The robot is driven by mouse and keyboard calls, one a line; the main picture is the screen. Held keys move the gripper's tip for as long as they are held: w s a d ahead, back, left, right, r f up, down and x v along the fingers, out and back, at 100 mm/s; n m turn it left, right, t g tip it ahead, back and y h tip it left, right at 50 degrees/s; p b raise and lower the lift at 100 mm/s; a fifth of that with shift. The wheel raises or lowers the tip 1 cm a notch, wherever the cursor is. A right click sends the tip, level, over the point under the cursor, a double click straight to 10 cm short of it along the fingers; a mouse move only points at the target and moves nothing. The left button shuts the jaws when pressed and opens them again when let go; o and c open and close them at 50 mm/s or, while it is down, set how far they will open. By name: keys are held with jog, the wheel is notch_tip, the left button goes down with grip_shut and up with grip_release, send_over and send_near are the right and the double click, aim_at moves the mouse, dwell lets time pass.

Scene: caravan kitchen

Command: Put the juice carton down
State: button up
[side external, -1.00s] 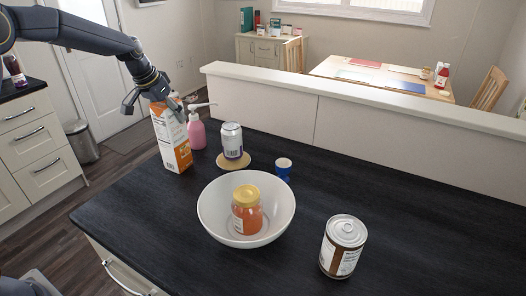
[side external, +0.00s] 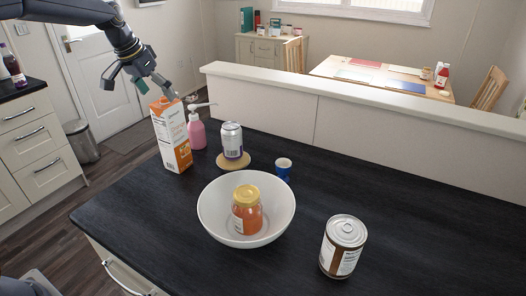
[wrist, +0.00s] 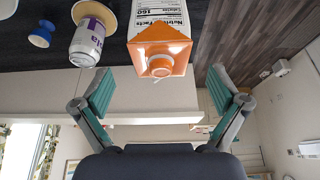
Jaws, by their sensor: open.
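The juice carton (side external: 172,138), white and orange, stands upright on the dark counter (side external: 380,195) near its far left edge. My gripper (side external: 154,92) is open and empty, above and apart from the carton. In the wrist view the carton's orange top with its cap (wrist: 160,62) shows between and beyond the two spread fingers of my gripper (wrist: 162,95), and neither finger touches it.
A pink pump bottle (side external: 197,131) stands close right of the carton. A can (side external: 232,141) on a round coaster (side external: 234,164), a blue cup (side external: 283,168), a white bowl (side external: 212,218) holding an orange jar (side external: 247,213), and a tin (side external: 341,250) stand farther right.

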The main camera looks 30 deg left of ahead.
jog(key=s+d+r, duration=0.3)
jog(key=s+d, duration=0.1)
jog(key=s, duration=0.2)
jog(key=s+d+r, duration=0.3)
jog(key=s+r, duration=0.1)
jog(key=s, duration=0.3)
jog(key=s+d+f, duration=0.3)
jog(key=s, duration=0.5)
jog(key=s+d+f+t, duration=0.1)
jog(key=s+d+f, duration=0.2)
jog(key=s, duration=0.6)
jog(key=shift+f, duration=0.6)
